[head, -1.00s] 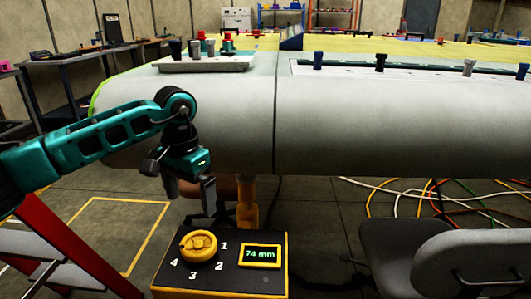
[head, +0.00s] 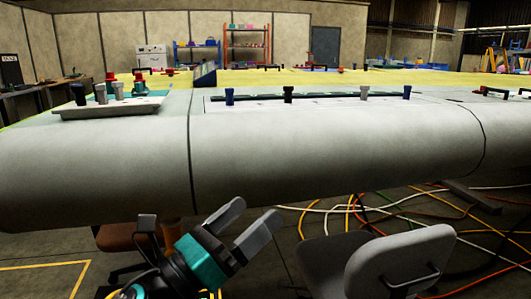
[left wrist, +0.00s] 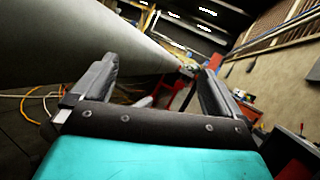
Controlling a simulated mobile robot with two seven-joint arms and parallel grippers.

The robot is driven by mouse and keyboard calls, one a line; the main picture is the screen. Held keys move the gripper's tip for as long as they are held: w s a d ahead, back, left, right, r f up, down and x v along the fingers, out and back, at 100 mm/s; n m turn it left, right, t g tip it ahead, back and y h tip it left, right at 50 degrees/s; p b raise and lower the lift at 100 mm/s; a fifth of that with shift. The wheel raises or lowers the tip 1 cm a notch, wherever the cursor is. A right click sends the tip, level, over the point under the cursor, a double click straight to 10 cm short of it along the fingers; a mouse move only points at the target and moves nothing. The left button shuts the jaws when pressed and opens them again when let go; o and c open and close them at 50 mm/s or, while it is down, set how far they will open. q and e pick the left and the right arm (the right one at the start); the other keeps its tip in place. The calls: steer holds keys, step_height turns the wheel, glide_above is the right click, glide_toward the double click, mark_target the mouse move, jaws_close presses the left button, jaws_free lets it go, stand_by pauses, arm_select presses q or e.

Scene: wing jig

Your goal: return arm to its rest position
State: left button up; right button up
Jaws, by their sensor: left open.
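My left gripper (head: 243,229) is teal and dark grey and shows at the bottom middle of the head view. Its two fingers are spread apart and nothing is between them. It sits in front of and below the rounded front edge of the grey wing (head: 320,148), apart from it as far as I can tell. In the left wrist view the same open fingers (left wrist: 150,92) frame empty space, with the wing (left wrist: 60,50) passing at the left. My right gripper is not in either view.
A grey chair (head: 400,262) stands right of my gripper, and a brown seat (head: 130,236) is under the wing at left. Several coloured cables (head: 400,205) lie on the floor. A tray (head: 110,108) with knobs sits on the wing.

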arm_select(q)
steer(key=s+a+f+n+y, duration=0.2)
steer(key=a+f+n+y, duration=0.55)
steer(key=n, duration=0.65)
steer(key=s+a+f+n+y, duration=0.1)
steer(key=a+f+n+y, duration=0.7)
steer(key=n, duration=0.7)
steer(key=s+a+f+n+g+y, duration=0.1)
steer(key=s+f+n+g, duration=0.5)
steer(key=s, duration=0.4)
steer(key=s+a+f+n+g, duration=0.1)
steer(key=s+f+n+g, duration=0.5)
steer(key=s, duration=0.4)
steer(key=w+d+f+m+t+h, duration=0.1)
steer(key=w+d+f+t+h, duration=0.2)
steer(key=w+d+f+t, duration=0.45)
steer(key=a+r+y+p, duration=0.1)
steer(key=a+r+p, duration=0.3)
steer(key=r+p, duration=0.8)
steer(key=p, duration=0.2)
steer(key=shift+a+t+p, duration=0.35)
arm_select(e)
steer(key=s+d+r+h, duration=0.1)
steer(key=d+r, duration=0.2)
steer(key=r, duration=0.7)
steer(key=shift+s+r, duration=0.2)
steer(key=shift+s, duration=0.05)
